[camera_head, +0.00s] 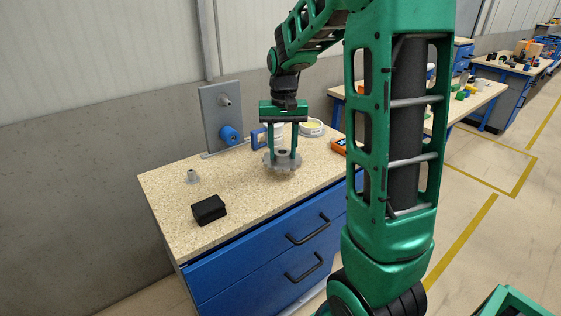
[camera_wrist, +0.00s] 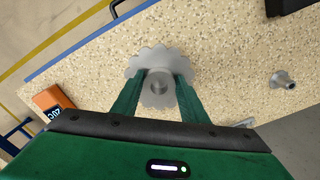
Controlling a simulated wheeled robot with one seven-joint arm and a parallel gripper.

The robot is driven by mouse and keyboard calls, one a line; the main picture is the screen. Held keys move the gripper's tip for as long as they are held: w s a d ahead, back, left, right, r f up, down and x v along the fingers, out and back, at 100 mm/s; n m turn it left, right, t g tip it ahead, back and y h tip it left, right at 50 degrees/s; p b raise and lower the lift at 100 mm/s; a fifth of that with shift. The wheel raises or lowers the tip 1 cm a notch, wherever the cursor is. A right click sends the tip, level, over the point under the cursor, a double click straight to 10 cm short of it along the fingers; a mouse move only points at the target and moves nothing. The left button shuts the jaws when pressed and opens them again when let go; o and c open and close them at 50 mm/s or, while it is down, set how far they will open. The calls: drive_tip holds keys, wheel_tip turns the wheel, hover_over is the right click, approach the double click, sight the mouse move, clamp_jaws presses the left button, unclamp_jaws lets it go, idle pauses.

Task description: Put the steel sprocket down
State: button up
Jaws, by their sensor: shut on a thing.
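The steel sprocket (camera_head: 282,165) is a grey toothed disc with a raised round hub, near the middle of the speckled worktop in the head view. It also shows in the wrist view (camera_wrist: 149,62), lying flat-side toward the camera, its lower part partly covered by my fingers. My gripper (camera_head: 283,152) points straight down with its two green fingers on either side of the hub. In the wrist view my gripper (camera_wrist: 159,84) is shut on the hub. The sprocket is level and at or very close to the worktop; I cannot tell whether it touches.
Behind is a grey upright plate (camera_head: 217,108) with a blue roller (camera_head: 230,135). A round container (camera_head: 312,127) and an orange device (camera_head: 339,146) lie right. The front middle is clear.

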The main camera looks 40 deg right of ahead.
drive_tip(key=shift+f, duration=1.95)
drive_tip(key=shift+f, duration=0.15)
drive_tip(key=o, duration=1.4)
